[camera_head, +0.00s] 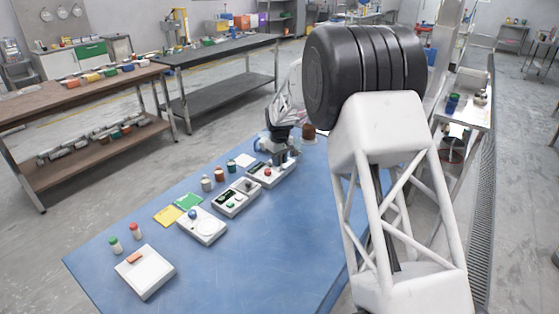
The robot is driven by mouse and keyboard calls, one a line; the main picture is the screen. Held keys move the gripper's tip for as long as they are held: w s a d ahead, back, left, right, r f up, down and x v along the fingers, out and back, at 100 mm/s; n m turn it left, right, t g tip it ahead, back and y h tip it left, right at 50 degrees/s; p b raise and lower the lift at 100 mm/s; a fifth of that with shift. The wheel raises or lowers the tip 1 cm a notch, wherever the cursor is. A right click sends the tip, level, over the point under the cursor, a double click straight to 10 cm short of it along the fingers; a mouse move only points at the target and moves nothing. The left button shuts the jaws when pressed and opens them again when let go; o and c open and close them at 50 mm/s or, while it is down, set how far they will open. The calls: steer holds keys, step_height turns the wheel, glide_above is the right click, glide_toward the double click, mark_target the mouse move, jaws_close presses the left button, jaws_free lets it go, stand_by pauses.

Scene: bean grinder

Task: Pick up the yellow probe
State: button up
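I cannot make out a yellow probe; the only yellow thing on the blue table (262,240) that I can pick out is a flat yellow card (167,216) beside a green card (188,201). My arm reaches in from the right, and its far end with my dark gripper (284,157) seems to be low over the back of the table, near a white device with a red knob (267,174). The fingers are too small and dark to tell whether they are open or hold anything. My arm hides the table's right part.
Several white devices stand in a row, including one with a round dial (202,226) and one with green displays (236,198). A flat white device (145,272) and two small vials (115,244) are at the front left. The table's middle front is clear.

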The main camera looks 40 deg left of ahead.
jaws_close()
steer(key=shift+r, duration=0.1)
steer(key=shift+r, duration=0.8)
step_height(320, 180, up, 2)
steer(key=s+d+r, duration=0.1)
steer(key=s+d, duration=1)
steer(key=shift+d, duration=0.2)
steer(key=shift+s+r, duration=0.1)
